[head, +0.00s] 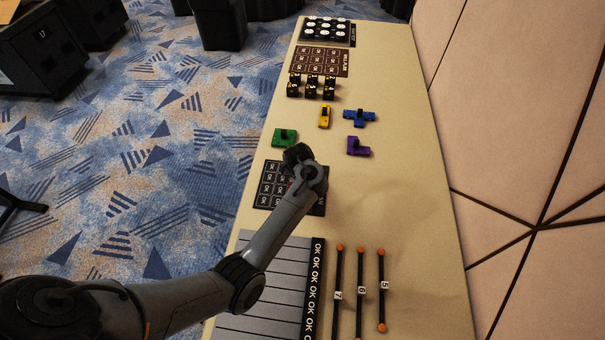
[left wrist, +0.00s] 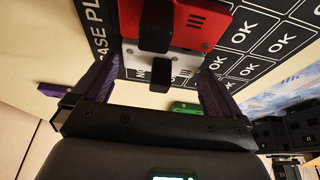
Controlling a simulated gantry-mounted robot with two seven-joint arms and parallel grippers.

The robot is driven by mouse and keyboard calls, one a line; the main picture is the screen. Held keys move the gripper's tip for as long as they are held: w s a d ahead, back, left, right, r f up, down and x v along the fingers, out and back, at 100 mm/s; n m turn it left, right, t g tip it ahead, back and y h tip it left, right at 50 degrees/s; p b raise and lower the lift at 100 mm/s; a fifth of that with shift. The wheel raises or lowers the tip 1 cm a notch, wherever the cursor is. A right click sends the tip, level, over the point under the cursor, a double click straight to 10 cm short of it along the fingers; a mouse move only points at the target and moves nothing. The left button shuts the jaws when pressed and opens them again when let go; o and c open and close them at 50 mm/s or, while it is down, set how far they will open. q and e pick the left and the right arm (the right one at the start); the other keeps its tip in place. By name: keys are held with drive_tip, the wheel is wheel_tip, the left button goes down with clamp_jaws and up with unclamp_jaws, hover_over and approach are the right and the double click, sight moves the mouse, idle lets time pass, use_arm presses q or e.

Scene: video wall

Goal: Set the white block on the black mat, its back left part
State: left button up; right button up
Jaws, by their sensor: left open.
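The black mat (head: 267,188) with OK cells lies on the table, partly hidden under my left arm in the head view. In the left wrist view the mat (left wrist: 262,42) has a white block (left wrist: 184,68) on or just above it, with a black knob (left wrist: 150,70). The white block lies beside a red block (left wrist: 200,25), close against it or nearly so. My left gripper (left wrist: 160,65) is open, with its purple fingers on either side of the white block. In the head view my left gripper (head: 306,172) hides the white block.
Green (head: 284,138), yellow (head: 325,117), blue (head: 359,116) and purple (head: 358,146) blocks stand behind the mat. Several black-and-gold blocks (head: 311,87) stand farther back. Orange-ended rods (head: 361,295) and a grey striped panel (head: 262,290) lie in front. The table's right side is clear.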

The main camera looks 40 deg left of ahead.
use_arm(q)
drive_tip(key=p+v, duration=0.9)
drive_tip(key=v, duration=0.3)
drive_tip(key=s+d+r+m+h, duration=0.1)
drive_tip(key=s+d+m, duration=0.3)
drive_tip(key=s, duration=0.9)
drive_tip(key=s+d+r+m+h, duration=0.1)
drive_tip(key=s+d+m, duration=0.3)
drive_tip(key=s+d, duration=0.4)
drive_tip(key=s, duration=0.6)
drive_tip(key=shift+s+d+r+h, duration=0.2)
drive_tip(key=shift+d+r+h, duration=0.1)
drive_tip(key=shift+r, duration=0.1)
